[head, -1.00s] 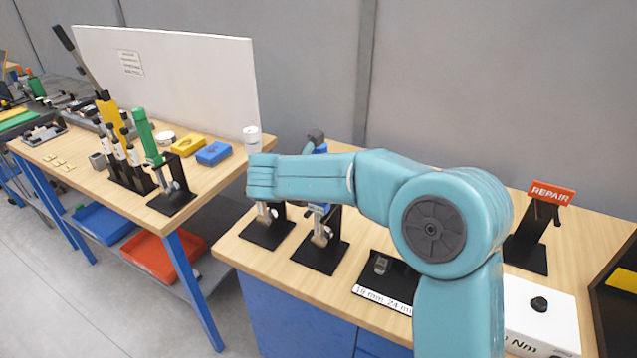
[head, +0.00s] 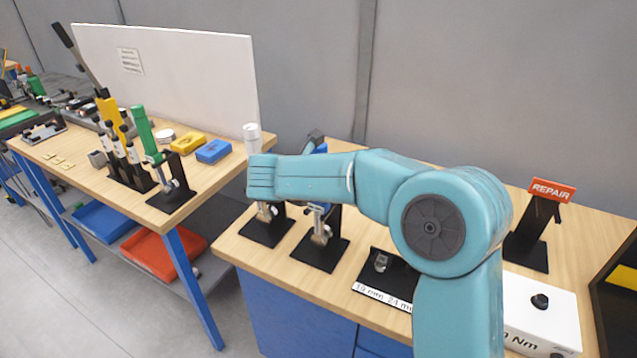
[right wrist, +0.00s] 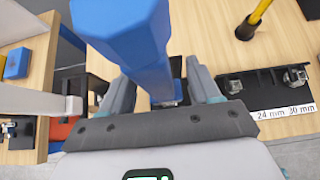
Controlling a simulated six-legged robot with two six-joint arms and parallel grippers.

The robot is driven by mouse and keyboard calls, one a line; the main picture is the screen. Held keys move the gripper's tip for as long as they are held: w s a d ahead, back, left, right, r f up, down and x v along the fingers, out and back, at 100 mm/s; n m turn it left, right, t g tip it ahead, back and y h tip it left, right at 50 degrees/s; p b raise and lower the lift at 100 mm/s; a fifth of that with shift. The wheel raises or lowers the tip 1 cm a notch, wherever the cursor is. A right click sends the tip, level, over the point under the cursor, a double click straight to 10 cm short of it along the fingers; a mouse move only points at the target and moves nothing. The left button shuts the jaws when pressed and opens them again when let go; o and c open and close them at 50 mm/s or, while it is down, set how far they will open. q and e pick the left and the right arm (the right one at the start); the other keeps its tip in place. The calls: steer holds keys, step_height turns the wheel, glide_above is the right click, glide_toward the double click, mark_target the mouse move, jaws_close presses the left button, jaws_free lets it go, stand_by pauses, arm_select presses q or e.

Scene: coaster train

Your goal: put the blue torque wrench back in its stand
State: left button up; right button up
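The blue torque wrench stands upright with its head end low at its black stand (head: 319,253) on the near bench. In the head view my right arm hides most of its handle, and only a bit of blue (head: 321,149) shows above the arm. In the right wrist view its blue handle (right wrist: 128,42) is large and runs down between the fingers of my right gripper (right wrist: 160,90). The fingers are apart, with bench showing between the handle and the right finger. I cannot tell whether the wrench is fully seated. My left gripper is out of view.
A white-handled wrench (head: 252,139) stands just left, in its own stand. A socket tray (head: 384,283), a white box (head: 540,315) and a REPAIR sign (head: 553,191) are to the right. The left bench holds a green-handled wrench (head: 143,132) and a white upright panel (head: 180,80).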

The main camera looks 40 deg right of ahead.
steer(key=shift+f, duration=0.15)
steer(key=v, duration=1.6)
steer(key=s+a+f+m+g+y, duration=0.15)
steer(key=a+f+y, duration=0.3)
steer(key=f, duration=0.95)
steer(key=s+a+f+m+g+y, duration=0.1)
steer(key=a+f+m+g+y, duration=0.3)
steer(key=f, duration=1)
steer(key=s+a+f+m+t+y, duration=0.1)
steer(key=s+a+f+m+y, duration=0.1)
steer(key=s+f+m, duration=0.6)
steer(key=s+a+f+m+t+y, duration=0.1)
steer(key=s+a+f+m+y, duration=0.2)
steer(key=s+f+m, duration=0.6)
step_height(320, 180, down, 3)
steer(key=a+m, duration=0.2)
steer(key=shift+s+a+b, duration=0.3)
